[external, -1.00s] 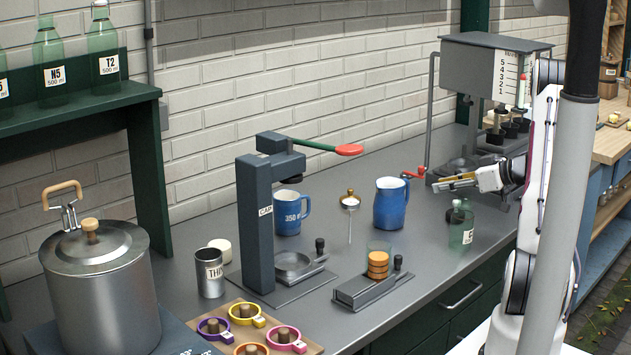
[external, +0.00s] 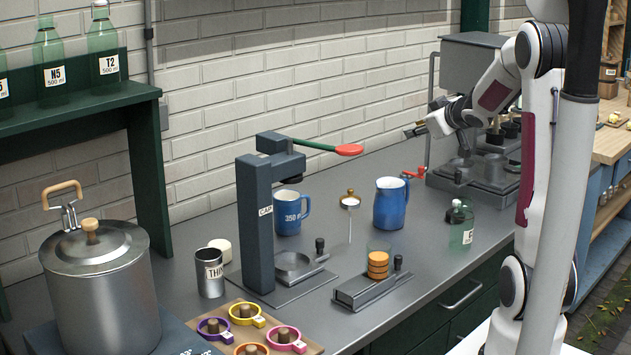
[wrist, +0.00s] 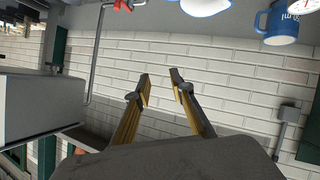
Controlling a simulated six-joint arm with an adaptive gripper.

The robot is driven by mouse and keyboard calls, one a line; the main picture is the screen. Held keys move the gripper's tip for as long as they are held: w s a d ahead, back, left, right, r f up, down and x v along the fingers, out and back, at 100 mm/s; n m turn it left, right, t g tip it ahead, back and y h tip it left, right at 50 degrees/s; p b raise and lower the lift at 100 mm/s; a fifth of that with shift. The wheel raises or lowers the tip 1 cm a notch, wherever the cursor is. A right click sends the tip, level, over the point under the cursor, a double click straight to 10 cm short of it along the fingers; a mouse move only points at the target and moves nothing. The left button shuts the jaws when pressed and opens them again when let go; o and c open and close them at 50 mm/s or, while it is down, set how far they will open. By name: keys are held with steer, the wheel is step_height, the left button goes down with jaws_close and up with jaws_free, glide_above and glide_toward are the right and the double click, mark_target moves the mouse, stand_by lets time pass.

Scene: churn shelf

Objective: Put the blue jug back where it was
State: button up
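The blue jug (external: 391,205) stands upright on the grey counter, right of centre in the external view, its inside white. Part of what looks like its rim shows at the top edge of the wrist view (wrist: 205,6). A smaller blue mug (external: 289,214), marked 350 ml, stands left of it and also shows in the wrist view (wrist: 283,24). My gripper (external: 412,131) is above and behind the jug, apart from it, near the brick wall. In the wrist view its two fingers (wrist: 161,84) are apart with nothing between them.
A filling machine (external: 478,65) with a pipe and red tap (external: 413,172) stands right of the jug. A green bottle (external: 460,222), a thin-stemmed stand (external: 350,201), a block with orange discs (external: 378,264) and a capping press (external: 258,220) surround it.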

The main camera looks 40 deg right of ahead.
steer(key=s+a+r+m+g, duration=0.2)
steer(key=s+a+r, duration=0.1)
steer(key=s+a, duration=0.75)
steer(key=s+a+f+n+g+y, duration=0.1)
steer(key=s+a+f+g+y, duration=0.1)
steer(key=s+a, duration=0.7)
steer(key=s+a+f+g+y, duration=0.2)
steer(key=s+a+f, duration=0.3)
steer(key=s+a, duration=0.3)
steer(key=a, duration=0.4)
steer(key=shift+s+a+n+y, duration=0.35)
steer(key=shift+n+y, duration=0.05)
